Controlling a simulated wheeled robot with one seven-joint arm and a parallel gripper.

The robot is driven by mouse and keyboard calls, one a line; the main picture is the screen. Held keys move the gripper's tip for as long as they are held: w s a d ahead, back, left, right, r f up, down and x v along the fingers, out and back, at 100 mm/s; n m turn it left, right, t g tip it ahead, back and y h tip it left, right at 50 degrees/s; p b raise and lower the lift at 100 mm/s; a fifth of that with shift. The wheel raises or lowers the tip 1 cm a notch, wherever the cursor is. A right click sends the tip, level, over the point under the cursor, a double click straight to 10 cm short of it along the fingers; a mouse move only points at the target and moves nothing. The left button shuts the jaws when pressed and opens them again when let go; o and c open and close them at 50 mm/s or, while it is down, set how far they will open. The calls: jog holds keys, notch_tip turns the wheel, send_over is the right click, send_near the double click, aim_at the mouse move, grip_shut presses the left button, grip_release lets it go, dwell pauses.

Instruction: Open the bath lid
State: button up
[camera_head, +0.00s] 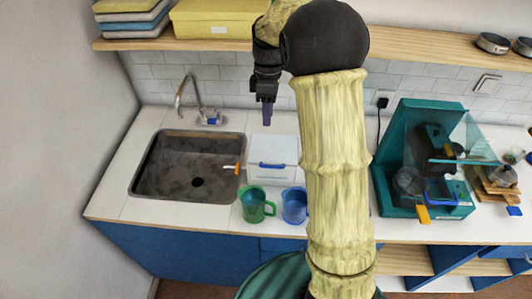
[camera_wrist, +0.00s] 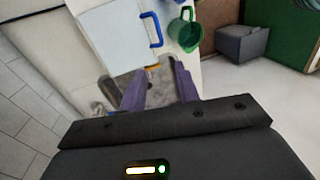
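A white box with a pale lid (camera_head: 272,147), which looks like the bath, stands on the counter just right of the sink. The lid looks shut and has a blue bar handle (camera_head: 270,165) at its front. In the wrist view the lid (camera_wrist: 112,35) is at the upper left with its blue handle (camera_wrist: 153,30). My gripper (camera_head: 267,116) points down above the back of the box, apart from it. In the wrist view the purple fingers (camera_wrist: 158,76) are spread with nothing between them; the sink shows beyond.
A green mug (camera_head: 254,206) and a blue mug (camera_head: 294,205) stand in front of the box. The sink (camera_head: 185,168) is left, with an orange handle (camera_head: 238,168) at its right edge. A teal machine (camera_head: 395,150) stands right. A shelf (camera_head: 420,45) runs above.

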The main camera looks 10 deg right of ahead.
jog(key=shift+w+r+n, duration=0.25)
jog(key=shift+r+n, duration=0.15)
jog(key=shift+f, duration=0.15)
jog(key=s+f+p, duration=0.1)
jog(key=f+p, duration=0.1)
jog(key=f, duration=0.6)
jog(key=s+a+f+p, duration=0.1)
jog(key=s+f, duration=0.1)
jog(key=f, duration=0.6)
jog(key=shift+s+f+p, duration=0.25)
jog(key=shift+f+p, duration=0.1)
jog(key=shift+f, duration=0.05)
grip_shut()
